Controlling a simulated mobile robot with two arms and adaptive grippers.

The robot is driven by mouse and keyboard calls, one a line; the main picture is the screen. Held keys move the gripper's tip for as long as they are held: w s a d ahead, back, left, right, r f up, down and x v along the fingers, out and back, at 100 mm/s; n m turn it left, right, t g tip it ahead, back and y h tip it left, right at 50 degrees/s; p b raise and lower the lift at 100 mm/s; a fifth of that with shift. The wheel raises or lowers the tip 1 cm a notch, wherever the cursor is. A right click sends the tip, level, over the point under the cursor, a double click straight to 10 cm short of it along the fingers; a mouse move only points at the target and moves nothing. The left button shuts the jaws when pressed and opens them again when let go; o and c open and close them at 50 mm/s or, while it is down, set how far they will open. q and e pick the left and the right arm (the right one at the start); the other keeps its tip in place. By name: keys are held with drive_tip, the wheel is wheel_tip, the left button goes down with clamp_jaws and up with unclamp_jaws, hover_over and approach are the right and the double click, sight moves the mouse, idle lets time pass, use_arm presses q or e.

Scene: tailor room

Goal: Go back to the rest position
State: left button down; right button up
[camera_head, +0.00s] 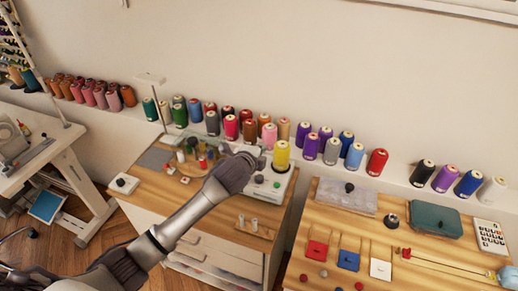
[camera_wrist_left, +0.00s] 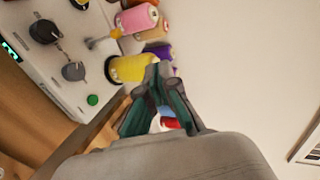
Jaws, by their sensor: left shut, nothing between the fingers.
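My left arm comes in from the lower left in the head view and reaches over the left wooden table (camera_head: 155,192). My left gripper (camera_head: 250,158) is above the white machine (camera_head: 275,185), just left of a yellow thread spool (camera_head: 281,156). In the left wrist view the gripper's dark fingers (camera_wrist_left: 158,75) are together with nothing between them. The yellow spool (camera_wrist_left: 130,68) shows behind the fingertips; I cannot tell the exact gap. My right gripper is not in view.
Several thread spools (camera_head: 231,127) line the ledge along the wall. The right table (camera_head: 330,225) bears a green box (camera_head: 436,219), a calculator (camera_head: 490,236), and red, blue and white square pieces (camera_head: 348,260). A gap separates the tables. A white sewing table (camera_head: 60,150) stands far left.

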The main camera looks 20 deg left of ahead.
use_arm(q)
drive_tip(key=shift+s+r, duration=0.55)
drive_tip(key=shift+r, duration=0.05)
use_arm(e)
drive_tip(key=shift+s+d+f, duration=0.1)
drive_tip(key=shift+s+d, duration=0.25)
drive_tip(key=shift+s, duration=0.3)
use_arm(q)
drive_tip(key=shift+d, duration=0.1)
